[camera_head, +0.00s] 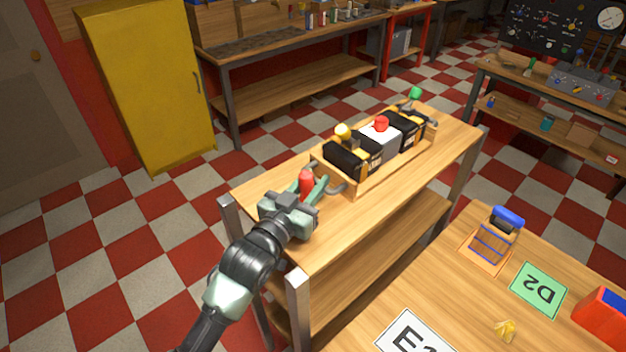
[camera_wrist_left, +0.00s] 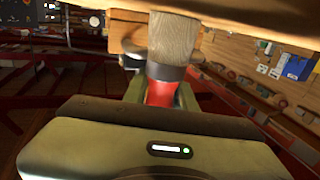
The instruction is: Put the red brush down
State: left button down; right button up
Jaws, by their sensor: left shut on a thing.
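My left gripper (camera_head: 306,187) is over the near left end of the wooden bench (camera_head: 402,197). It is shut on the red brush (camera_head: 306,180), whose red part shows between the fingers. In the left wrist view the brush (camera_wrist_left: 173,38) has a tan end, a grey band and a red part between the green fingers (camera_wrist_left: 161,92). The tan end reaches up to a wooden surface at the top of that view. I cannot tell whether they touch. My right gripper is not in view.
A wooden tray (camera_head: 355,191) with black and white items, topped with yellow and red, stands right of the gripper. A second table (camera_head: 440,279) at the lower right carries cards and a blue-topped item. A yellow cabinet (camera_head: 150,85) stands at the back left.

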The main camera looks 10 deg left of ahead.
pick_arm(q)
jog(key=shift+f, duration=0.1)
jog(key=c, duration=1.1)
grip_release()
jog(key=shift+c, duration=0.2)
